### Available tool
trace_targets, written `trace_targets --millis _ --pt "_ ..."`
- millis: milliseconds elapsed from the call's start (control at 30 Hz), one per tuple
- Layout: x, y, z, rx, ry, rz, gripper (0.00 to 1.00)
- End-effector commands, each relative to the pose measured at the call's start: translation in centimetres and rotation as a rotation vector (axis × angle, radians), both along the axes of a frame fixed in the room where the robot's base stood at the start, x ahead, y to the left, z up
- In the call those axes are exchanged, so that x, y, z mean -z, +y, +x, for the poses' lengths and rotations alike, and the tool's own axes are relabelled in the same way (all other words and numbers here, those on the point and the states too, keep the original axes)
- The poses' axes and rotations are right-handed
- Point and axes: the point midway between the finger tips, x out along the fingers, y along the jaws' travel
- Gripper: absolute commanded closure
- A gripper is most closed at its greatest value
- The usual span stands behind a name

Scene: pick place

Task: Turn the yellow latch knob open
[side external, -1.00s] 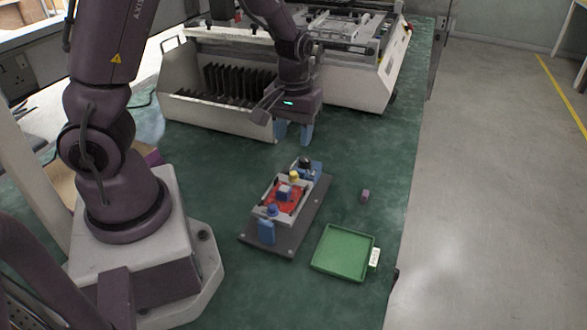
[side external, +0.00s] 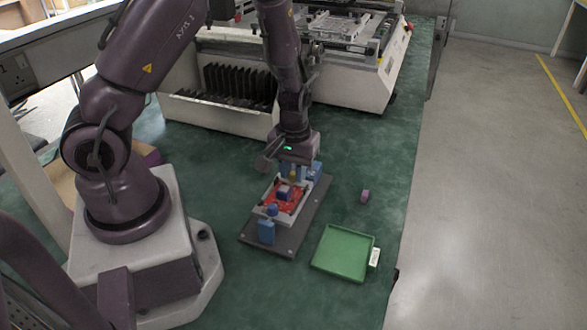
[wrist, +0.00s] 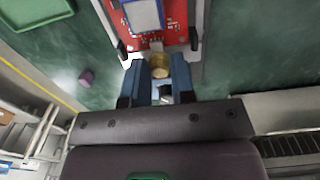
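The yellow latch knob (side external: 294,176) is at the far end of the grey fixture (side external: 264,216), behind the red board (side external: 291,197). In the wrist view, the knob (wrist: 159,66) shows as a round brass-coloured cap beside the board's edge. My gripper (side external: 292,170) is low over this end of the fixture, pointing down. In the wrist view, its two blue fingers (wrist: 159,76) are apart, one on each side of the knob. I cannot tell whether they touch it. A dark part shows between the fingers, and the knob's lower part is hidden.
A green tray (side external: 316,262) and a small purple block (side external: 365,196) are to the right. A large white machine (side external: 220,116) stands behind. Green table is clear between fixture and machine.

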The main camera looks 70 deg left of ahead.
Motion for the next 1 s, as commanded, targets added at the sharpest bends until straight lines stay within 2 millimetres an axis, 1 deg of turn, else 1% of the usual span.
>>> trace_targets --millis 33,100,233,433,700,733,767,800,833,1000 --pt "-0.02 -0.01 0.01 0.0 0.0 0.0 0.88" --pt "-0.02 -0.01 0.01 0.0 0.0 0.0 1.0" --pt "-0.03 -0.01 0.01 -0.013 0.0 0.0 1.0" --pt "-0.04 -0.03 0.0 -0.131 0.001 -0.001 1.0" --pt "-0.05 -0.02 -0.01 -0.141 0.001 -0.001 1.0" --pt "-0.05 -0.02 -0.01 -0.14 0.001 -0.001 0.77" --pt "-0.05 -0.02 -0.01 -0.14 0.001 -0.001 0.7" --pt "-0.05 -0.02 -0.01 -0.14 0.001 -0.001 0.61" --pt "-0.05 -0.02 -0.01 -0.14 0.001 -0.001 0.56" --pt "-0.04 -0.01 -0.01 -0.14 0.001 -0.001 0.56"
